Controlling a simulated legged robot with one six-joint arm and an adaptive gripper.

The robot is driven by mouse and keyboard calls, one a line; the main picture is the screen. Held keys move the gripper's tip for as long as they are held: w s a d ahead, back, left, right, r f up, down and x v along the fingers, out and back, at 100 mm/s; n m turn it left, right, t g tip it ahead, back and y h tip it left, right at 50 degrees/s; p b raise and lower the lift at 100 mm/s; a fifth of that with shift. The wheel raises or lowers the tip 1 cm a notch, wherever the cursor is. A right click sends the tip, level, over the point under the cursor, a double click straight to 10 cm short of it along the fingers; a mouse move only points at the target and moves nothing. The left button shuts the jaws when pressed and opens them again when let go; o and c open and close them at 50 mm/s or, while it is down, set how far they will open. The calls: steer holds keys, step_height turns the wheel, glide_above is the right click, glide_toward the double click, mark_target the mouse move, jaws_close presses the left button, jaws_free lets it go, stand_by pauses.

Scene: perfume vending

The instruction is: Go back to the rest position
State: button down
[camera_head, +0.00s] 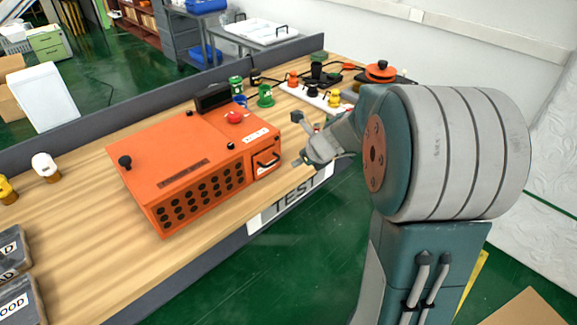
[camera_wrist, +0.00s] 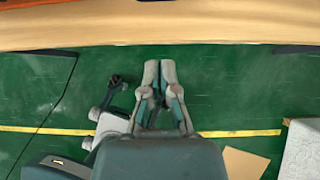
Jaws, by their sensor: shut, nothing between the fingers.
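My gripper (camera_head: 302,162) is near the front edge of the wooden table, just right of the orange machine's small drawer. In the wrist view my gripper (camera_wrist: 159,64) points toward the table edge (camera_wrist: 160,38), with its two fingers close together and nothing between them. The orange machine (camera_head: 165,150) stands on the table with a black knob, a red button (camera_head: 235,117) and a drawer with a black handle (camera_head: 266,160). The drawer looks shut. My arm hides part of the table's right side.
Green, blue and black items stand behind the machine. A white strip (camera_head: 310,97) with several coloured bottles lies at the back right. A yellow-capped bottle (camera_head: 7,190) and a white-capped bottle (camera_head: 45,166) stand at the left. Dark labelled trays (camera_head: 14,285) sit front left. Green floor in front is open.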

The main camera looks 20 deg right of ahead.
steer(key=s+a+r+n+g, duration=0.1)
steer(key=s+a+r+n, duration=0.4)
steer(key=s+n, duration=0.25)
steer(key=s+a+r+n, duration=0.4)
steer(key=s+a+n, duration=0.15)
steer(key=n, duration=0.35)
steer(key=s+a+n+h, duration=0.1)
steer(key=s+n+h, duration=0.2)
steer(key=s+n, duration=0.9)
steer(key=n, duration=0.3)
steer(key=shift+s+r, duration=0.2)
steer(key=shift+r, duration=0.2)
steer(key=shift+a, duration=0.1)
